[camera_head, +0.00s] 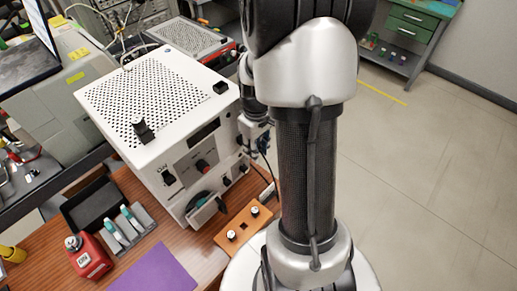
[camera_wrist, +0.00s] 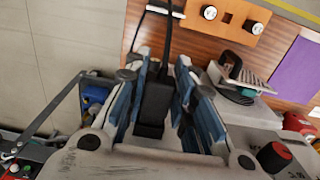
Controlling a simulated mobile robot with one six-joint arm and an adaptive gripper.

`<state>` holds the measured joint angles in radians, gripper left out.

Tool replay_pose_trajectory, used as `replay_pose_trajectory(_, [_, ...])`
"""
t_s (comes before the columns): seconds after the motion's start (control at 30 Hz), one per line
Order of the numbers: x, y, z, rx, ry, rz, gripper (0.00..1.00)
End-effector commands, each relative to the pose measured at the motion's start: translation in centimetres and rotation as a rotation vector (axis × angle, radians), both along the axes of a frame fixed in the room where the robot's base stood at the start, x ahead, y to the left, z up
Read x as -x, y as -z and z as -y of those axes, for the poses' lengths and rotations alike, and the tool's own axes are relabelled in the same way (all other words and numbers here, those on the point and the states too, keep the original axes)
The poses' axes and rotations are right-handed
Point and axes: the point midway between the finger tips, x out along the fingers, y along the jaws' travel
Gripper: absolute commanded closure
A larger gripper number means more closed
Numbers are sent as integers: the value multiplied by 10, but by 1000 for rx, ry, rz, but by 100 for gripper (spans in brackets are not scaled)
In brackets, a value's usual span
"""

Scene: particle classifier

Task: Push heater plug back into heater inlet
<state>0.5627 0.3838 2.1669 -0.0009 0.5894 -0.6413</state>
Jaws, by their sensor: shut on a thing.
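The heater plug (camera_wrist: 156,98) is a black block with a black cable leading up out of the wrist view. My gripper (camera_wrist: 158,80) has its blue-padded fingers closed on either side of it. In the head view, my gripper (camera_head: 256,136) is beside the right side of the white classifier box (camera_head: 185,150), partly hidden by my arm. The heater inlet is not clearly visible in either view. I cannot tell whether the plug touches it.
An orange-brown block with white knobs (camera_head: 243,227) lies on the wooden table in front of the classifier. A red bottle (camera_head: 90,258), a purple mat (camera_head: 155,270) and a dark tray (camera_head: 93,207) are to its left. Open floor is on the right.

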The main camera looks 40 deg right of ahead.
Motion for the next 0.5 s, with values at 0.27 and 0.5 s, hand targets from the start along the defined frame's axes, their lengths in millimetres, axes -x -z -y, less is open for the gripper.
replay_pose_trajectory(0.27, [-7, 0, -1, 0, 0, 0, 100])
replay_pose_trajectory(0.5, [-12, 0, -1, 0, 1, 1, 100])
